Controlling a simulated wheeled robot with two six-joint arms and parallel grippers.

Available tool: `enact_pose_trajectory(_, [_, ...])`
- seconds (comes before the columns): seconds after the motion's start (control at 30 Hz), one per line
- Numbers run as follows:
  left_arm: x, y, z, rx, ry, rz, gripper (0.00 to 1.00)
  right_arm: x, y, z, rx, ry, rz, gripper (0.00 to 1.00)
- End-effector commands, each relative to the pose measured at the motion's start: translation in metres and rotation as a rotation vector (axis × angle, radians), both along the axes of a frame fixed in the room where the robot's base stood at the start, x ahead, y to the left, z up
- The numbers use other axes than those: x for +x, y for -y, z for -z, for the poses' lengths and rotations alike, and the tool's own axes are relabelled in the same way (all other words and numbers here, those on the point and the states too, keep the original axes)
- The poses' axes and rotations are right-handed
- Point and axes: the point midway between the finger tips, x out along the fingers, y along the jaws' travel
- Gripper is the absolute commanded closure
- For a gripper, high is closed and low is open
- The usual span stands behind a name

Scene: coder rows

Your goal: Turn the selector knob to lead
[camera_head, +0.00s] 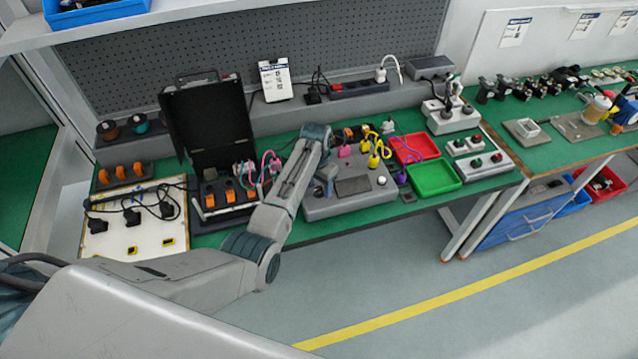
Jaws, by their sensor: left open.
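A grey instrument box (349,206) lies on the green bench top at the middle, with a dark flat panel (353,185) on its top. A small round white knob or button (381,180) sits near the box's right end. I cannot make out a selector marking or a word such as lead. My left arm reaches in from the lower left and bends down at the box. My left gripper (326,182) is open over the left part of the box's top, left of the dark panel. The arm hides part of the box's left side. My right gripper is out of view.
Yellow, pink and purple plugs with cables stand behind and right of the box. A red tray (415,148) and a green tray (434,177) lie to the right. An open black case (208,125) and a white board (134,222) stand to the left.

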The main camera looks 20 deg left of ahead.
Motion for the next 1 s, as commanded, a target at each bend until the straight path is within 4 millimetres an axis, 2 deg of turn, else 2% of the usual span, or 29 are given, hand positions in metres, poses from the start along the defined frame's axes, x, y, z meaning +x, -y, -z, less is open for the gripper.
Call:
enact_pose_trajectory(0.27, [0.0,0.0,0.002,0.0,0.0,0.0,0.51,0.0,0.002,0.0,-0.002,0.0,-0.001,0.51])
enact_pose_trajectory(0.4, [0.0,0.0,0.001,0.0,0.0,0.0,0.78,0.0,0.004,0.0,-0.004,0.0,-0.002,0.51])
enact_pose_trajectory(0.5, [0.0,0.0,0.001,0.0,0.0,0.0,0.93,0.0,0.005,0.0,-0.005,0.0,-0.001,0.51])
enact_pose_trajectory(0.77, [0.0,0.0,0.0,0.0,0.0,0.023,0.93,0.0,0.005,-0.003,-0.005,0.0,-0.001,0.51])
enact_pose_trajectory(1.0, [0.0,0.001,-0.001,-0.001,-0.001,0.139,0.93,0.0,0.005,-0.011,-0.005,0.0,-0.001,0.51])
